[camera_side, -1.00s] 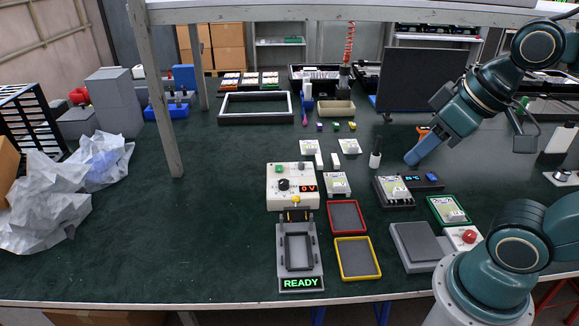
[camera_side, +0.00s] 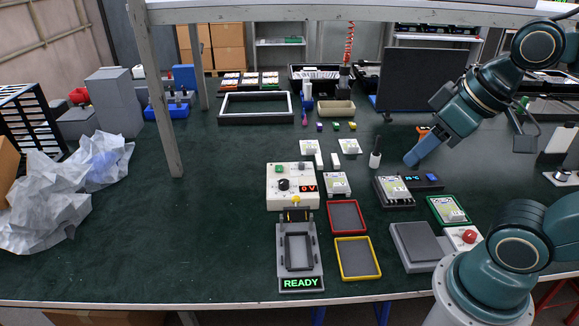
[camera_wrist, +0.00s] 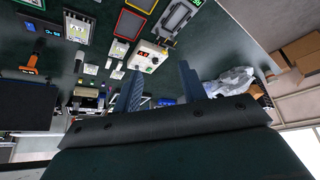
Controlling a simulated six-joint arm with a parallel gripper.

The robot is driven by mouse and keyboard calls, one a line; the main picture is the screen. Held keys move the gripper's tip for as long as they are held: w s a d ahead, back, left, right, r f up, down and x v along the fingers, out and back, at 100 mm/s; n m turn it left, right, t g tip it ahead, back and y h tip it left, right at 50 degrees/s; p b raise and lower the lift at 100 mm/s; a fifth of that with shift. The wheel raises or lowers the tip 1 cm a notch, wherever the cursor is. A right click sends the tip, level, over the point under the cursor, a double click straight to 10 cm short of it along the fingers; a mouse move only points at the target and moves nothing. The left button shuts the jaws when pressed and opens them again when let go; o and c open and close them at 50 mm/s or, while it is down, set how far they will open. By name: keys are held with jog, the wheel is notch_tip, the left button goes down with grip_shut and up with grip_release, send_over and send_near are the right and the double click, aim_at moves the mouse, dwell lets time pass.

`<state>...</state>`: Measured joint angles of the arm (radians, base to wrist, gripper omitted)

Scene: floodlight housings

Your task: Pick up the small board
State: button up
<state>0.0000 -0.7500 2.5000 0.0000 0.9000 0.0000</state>
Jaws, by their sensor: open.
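Several pale boards lie on the green table in the side view, and I cannot tell which one is the small board. Two small pale boards (camera_side: 310,147) (camera_side: 349,146) lie flat behind the white meter box. Another pale board (camera_side: 337,183) lies to the right of that box. One more board (camera_side: 397,187) sits on a dark fixture, and one (camera_side: 454,210) lies in a green frame. My gripper (camera_side: 412,160) points down and left above the table, apart from these boards. In the wrist view its two fingers (camera_wrist: 158,68) are spread with nothing between them.
The white meter box (camera_side: 292,186) stands behind a grey fixture (camera_side: 300,250) reading READY. A red-rimmed tray (camera_side: 363,229) and a yellow-rimmed tray (camera_side: 378,273) lie to its right. A dark panel (camera_side: 423,78) stands at the back. The table's left middle is clear.

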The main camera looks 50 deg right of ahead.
jog(key=shift+w, duration=0.1)
jog(key=w+d+f+m+g, duration=0.1)
jog(key=w+d+f+m, duration=0.1)
jog(key=w+d+m, duration=0.4)
jog(key=w+d+f+m+g, duration=0.1)
jog(key=w+d+f+m, duration=0.15)
jog(key=w+m, duration=0.65)
jog(key=w+d+f+m+y, duration=0.2)
jog(key=w+d+f+m, duration=0.1)
jog(key=d+f+m, duration=0.4)
jog(key=w+d+f+m+y, duration=0.1)
jog(key=w+d+f+m, duration=0.35)
jog(key=d+f, duration=0.35)
jog(key=shift+m, duration=0.25)
jog(key=shift+s+x, duration=0.15)
jog(key=shift+x, duration=1.25)
jog(key=shift+s+x, duration=0.15)
jog(key=shift+x, duration=1.25)
jog(key=shift+s+x, duration=0.2)
jog(key=shift+x, duration=1.2)
jog(key=shift+a+f, duration=0.1)
jog(key=shift+f, duration=0.05)
